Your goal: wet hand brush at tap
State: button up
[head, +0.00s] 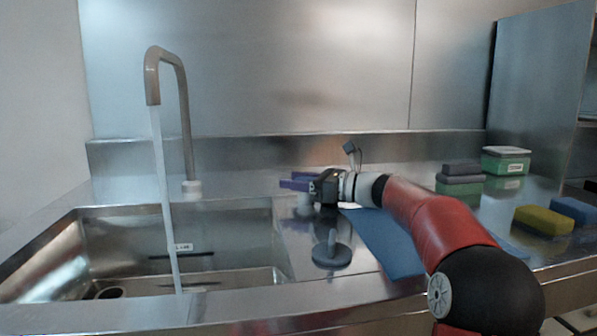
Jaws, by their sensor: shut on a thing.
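The tap (181,95) is a tall bent spout at the left, above the sink (225,240). A stream of water (164,200) runs from it down into the basin. My gripper (296,181), with purple fingers, is right of the sink, over the counter and well apart from the water. It is shut on a pale thing (305,203), seemingly the hand brush. Only a small part of this shows below the fingers, and its bristles cannot be made out.
A blue cloth (385,243) lies under my arm.

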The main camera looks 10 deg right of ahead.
jog(key=shift+n+g+y, duration=0.4)
jog(key=shift+g, duration=0.1)
jog(key=o, duration=1)
jog(key=v, duration=0.7)
jog(key=shift+s+d, duration=0.25)
jog(key=shift+d, duration=0.05)
jog(key=shift+s, duration=0.1)
